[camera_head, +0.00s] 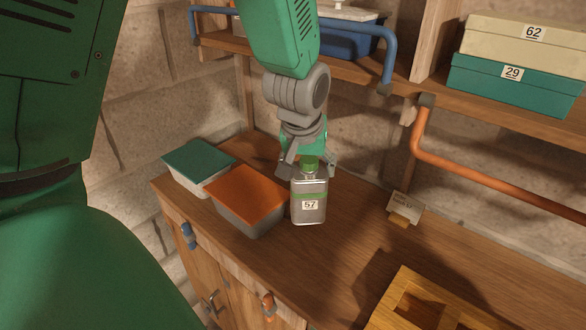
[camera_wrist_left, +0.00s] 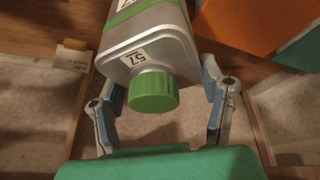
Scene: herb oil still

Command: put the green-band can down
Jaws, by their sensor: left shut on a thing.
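The green-band can (camera_head: 309,199) is a metal can with a green cap, a green band and a label reading 57. It is upright at the wooden counter (camera_head: 345,245), just right of the orange-topped bin. I cannot tell whether its base touches the counter. My left gripper (camera_head: 307,168) is shut on the can near its top, from behind. In the left wrist view the can (camera_wrist_left: 150,50) sits between the two fingers of the left gripper (camera_wrist_left: 163,100), its cap towards the camera. My right gripper is not in view.
An orange-topped bin (camera_head: 246,194) and a green-topped bin (camera_head: 198,164) stand left of the can. A small card in a holder (camera_head: 405,208) and a wooden rack (camera_head: 425,303) are to the right. Above are a shelf with boxes (camera_head: 515,82), a blue pipe (camera_head: 389,50) and a copper pipe (camera_head: 480,178).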

